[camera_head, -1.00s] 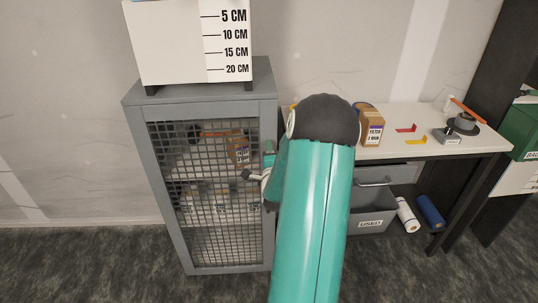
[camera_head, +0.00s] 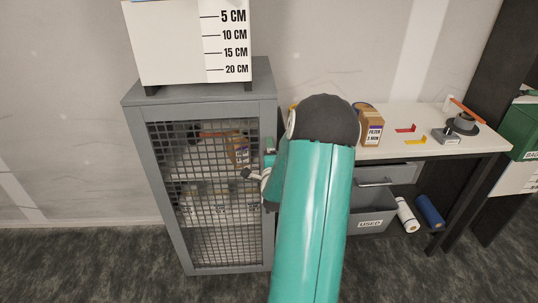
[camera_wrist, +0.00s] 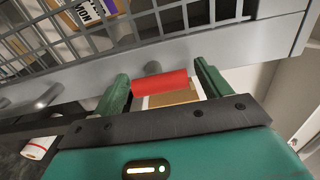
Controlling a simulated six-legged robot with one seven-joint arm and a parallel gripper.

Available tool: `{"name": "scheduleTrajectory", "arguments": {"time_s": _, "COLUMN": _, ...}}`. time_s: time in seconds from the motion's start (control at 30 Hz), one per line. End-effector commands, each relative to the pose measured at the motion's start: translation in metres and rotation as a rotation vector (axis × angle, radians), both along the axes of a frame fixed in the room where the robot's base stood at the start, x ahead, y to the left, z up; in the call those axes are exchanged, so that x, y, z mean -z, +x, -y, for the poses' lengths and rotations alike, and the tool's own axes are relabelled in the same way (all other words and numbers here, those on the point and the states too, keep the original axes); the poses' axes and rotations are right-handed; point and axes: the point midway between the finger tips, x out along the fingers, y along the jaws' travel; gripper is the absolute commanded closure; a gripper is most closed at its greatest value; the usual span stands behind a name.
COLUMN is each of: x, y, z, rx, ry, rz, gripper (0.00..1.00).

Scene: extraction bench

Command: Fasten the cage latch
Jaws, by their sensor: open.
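The grey cage (camera_head: 258,105) stands left of my arm, its mesh door (camera_head: 210,240) looking flush with the frame. In the wrist view the door's grey edge (camera_wrist: 230,35) crosses the top. A red latch handle (camera_wrist: 160,82) lies crosswise between the fingers of my gripper (camera_wrist: 161,72), with a round grey stud (camera_wrist: 153,67) just behind it. The fingers are open, one on either side of the red handle; I cannot tell whether they touch it. In the head view my arm hides the red handle and most of the gripper.
A grey door handle (camera_wrist: 46,96) sits left of the fingers. A box (camera_head: 238,150) shows behind the mesh. The white bench (camera_head: 398,117) on the right holds a filter box (camera_head: 370,128) and small tools. A grey bin (camera_head: 370,222) is below.

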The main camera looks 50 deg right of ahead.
Motion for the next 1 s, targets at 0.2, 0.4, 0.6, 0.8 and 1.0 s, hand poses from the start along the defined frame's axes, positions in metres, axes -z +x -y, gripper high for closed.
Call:
{"name": "scheduleTrajectory", "arguments": {"time_s": 0.2, "x": 0.0, "y": -0.006, "z": -0.006, "rx": 0.0, "ry": 0.001, "rz": -0.002, "gripper": 0.24}}
{"name": "scheduleTrajectory", "arguments": {"time_s": 0.4, "x": 0.0, "y": -0.029, "z": -0.033, "rx": 0.0, "ry": 0.0, "rz": -0.004, "gripper": 0.24}}
{"name": "scheduleTrajectory", "arguments": {"time_s": 0.6, "x": 0.0, "y": -0.059, "z": -0.067, "rx": -0.001, "ry": 0.002, "rz": -0.003, "gripper": 0.24}}
{"name": "scheduleTrajectory", "arguments": {"time_s": 0.8, "x": 0.0, "y": -0.082, "z": -0.094, "rx": 0.0, "ry": 0.0, "rz": -0.001, "gripper": 0.24}}
{"name": "scheduleTrajectory", "arguments": {"time_s": 1.0, "x": 0.0, "y": -0.091, "z": -0.104, "rx": 0.0, "ry": 0.0, "rz": 0.0, "gripper": 0.24}}
